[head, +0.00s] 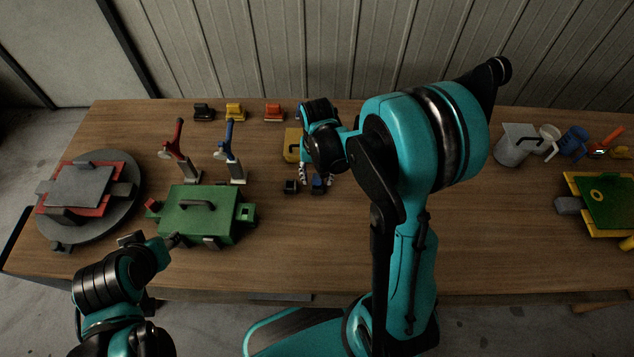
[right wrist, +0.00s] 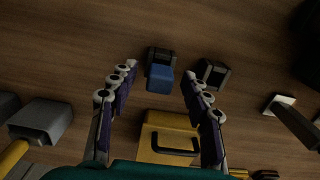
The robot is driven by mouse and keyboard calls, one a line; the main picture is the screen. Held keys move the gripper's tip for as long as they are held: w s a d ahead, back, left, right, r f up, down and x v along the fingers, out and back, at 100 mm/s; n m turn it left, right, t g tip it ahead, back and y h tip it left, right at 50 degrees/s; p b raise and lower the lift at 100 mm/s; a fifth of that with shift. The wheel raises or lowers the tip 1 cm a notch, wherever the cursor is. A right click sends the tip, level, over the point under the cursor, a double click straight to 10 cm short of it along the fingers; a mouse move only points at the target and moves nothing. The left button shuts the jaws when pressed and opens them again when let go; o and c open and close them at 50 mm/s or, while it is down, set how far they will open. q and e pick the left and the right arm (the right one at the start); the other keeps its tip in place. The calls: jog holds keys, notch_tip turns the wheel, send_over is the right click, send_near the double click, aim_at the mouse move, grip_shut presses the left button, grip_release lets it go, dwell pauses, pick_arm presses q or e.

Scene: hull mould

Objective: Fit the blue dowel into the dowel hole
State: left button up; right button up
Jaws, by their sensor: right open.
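A small blue piece (head: 317,189), seemingly the blue dowel, stands in or against a dark block on the table. In the right wrist view the blue piece (right wrist: 160,79) lies between the spread fingers, with the dark block (right wrist: 160,56) behind it. My right gripper (head: 316,176) is open and empty above it, with both fingers (right wrist: 159,92) apart from it. The green mould block (head: 198,214) with a handle sits left of centre; a pale socket (head: 246,212) shows at its right end, but I cannot tell whether it is the dowel hole. My left gripper (head: 173,240) is at its front left; its fingers are unclear.
A second dark block (head: 291,186) stands beside the blue piece. A yellow block (head: 291,146) with a handle (right wrist: 175,149) lies close behind. Red (head: 173,140) and blue (head: 230,143) levers stand behind the green mould. A grey pitcher (head: 512,148) is at right. The table's front middle is clear.

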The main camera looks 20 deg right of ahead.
jog(key=shift+r, duration=0.1)
jog(key=shift+c, duration=0.3)
grip_shut()
